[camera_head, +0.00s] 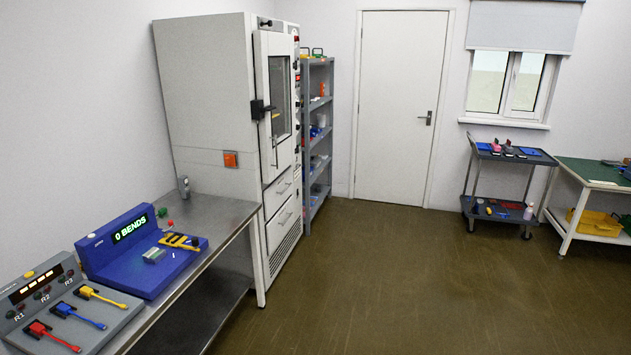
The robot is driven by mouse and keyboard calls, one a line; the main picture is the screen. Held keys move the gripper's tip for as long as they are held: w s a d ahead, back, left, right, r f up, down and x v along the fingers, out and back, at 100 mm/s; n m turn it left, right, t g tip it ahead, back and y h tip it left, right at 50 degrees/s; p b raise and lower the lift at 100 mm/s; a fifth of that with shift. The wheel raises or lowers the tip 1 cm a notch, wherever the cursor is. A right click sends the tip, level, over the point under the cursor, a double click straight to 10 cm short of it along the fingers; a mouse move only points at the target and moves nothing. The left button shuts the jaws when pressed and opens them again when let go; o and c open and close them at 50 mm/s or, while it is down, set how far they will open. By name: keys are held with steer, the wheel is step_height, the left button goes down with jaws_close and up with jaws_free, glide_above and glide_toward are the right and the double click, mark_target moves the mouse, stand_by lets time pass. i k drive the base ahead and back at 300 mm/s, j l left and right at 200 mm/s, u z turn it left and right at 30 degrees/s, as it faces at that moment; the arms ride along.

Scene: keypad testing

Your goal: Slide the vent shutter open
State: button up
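A tall white chamber (205,90) stands against the left wall, behind the steel bench. Its narrow front has a door with a window (280,95), a black latch (260,109), and two drawer-like panels with handles below. A slotted grille (285,243) is low on that front. My gripper is not in view.
A steel bench (228,213) at left bears a blue bend-test unit (125,270) and a grey unit with coloured connectors (112,321). Grey shelves (318,135) stand beyond the chamber. A dark trolley (515,152) and a green-topped table (592,172) stand at right. The middle floor is clear.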

mark_target(263, 22)
steer(key=i+l, duration=0.1)
steer(key=i, duration=3.55)
steer(key=j+u, duration=0.05)
steer(key=j, duration=0.05)
